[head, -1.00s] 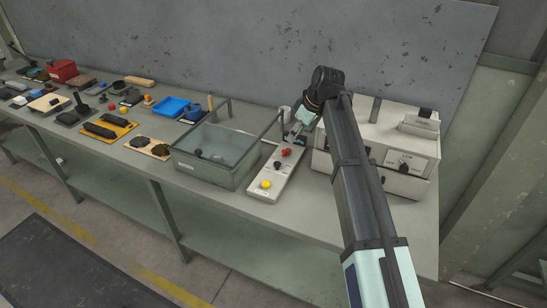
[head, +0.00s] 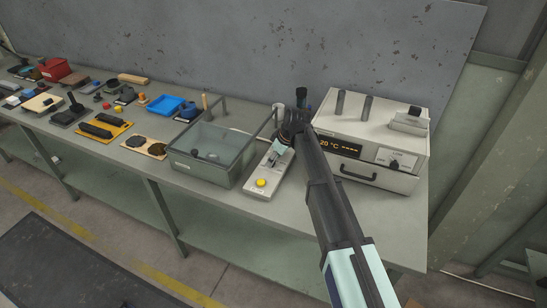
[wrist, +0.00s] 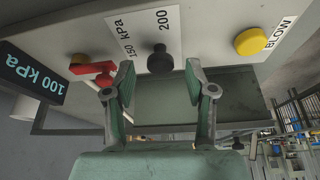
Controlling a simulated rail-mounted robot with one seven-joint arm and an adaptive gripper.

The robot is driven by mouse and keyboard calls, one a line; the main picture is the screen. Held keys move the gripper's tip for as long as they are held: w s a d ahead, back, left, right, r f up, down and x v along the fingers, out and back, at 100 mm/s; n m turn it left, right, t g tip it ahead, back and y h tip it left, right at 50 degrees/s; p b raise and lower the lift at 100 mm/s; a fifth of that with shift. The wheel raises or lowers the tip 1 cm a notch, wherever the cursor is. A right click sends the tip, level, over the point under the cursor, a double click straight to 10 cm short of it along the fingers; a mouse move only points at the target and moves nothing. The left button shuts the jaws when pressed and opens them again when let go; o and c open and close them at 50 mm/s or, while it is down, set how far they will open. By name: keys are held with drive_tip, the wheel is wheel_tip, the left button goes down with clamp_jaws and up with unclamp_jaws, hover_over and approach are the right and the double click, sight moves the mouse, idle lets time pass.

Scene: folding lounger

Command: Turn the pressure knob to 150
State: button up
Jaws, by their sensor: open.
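The black pressure knob (wrist: 160,59) stands on the pale control box (head: 252,188), beside a white label reading 150 kPa and 200. My gripper (wrist: 160,70) is open, with one finger on each side of the knob and the fingertips close to it. I cannot tell if either touches it. The display (wrist: 32,80) reads 100 kPa.
A red lever (wrist: 92,69) lies near one fingertip. The yellow BLOW button (wrist: 257,41) is on the other side; it also shows in the head view (head: 261,183). A glass-walled tank (head: 210,155) stands left of the box, a heater unit (head: 375,130) right.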

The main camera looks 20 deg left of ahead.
drive_tip(key=shift+a+f, duration=0.2)
drive_tip(key=shift+f, duration=0.25)
clamp_jaws()
drive_tip(key=shift+m+b, duration=0.3)
drive_tip(key=shift+m, duration=0.1)
drive_tip(key=shift+s+f+m+t+b, duration=0.1)
drive_tip(key=shift+s+m+t+b, duration=0.05)
drive_tip(key=shift+m+t+b, duration=0.3)
drive_tip(key=m+t+b, duration=0.1)
drive_tip(key=m, duration=0.2)
drive_tip(key=shift+s+a+m+h+b, duration=0.1)
drive_tip(key=shift+m+h+b, duration=0.2)
drive_tip(key=shift+h, duration=0.1)
drive_tip(key=m+h+b, duration=0.1)
drive_tip(key=m, duration=0.2)
drive_tip(key=m+t+h, duration=0.1)
drive_tip(key=m, duration=0.2)
drive_tip(key=shift+a+m+t+b, duration=0.15)
drive_tip(key=shift+m+t+b, duration=0.1)
drive_tip(key=shift+b, duration=0.15)
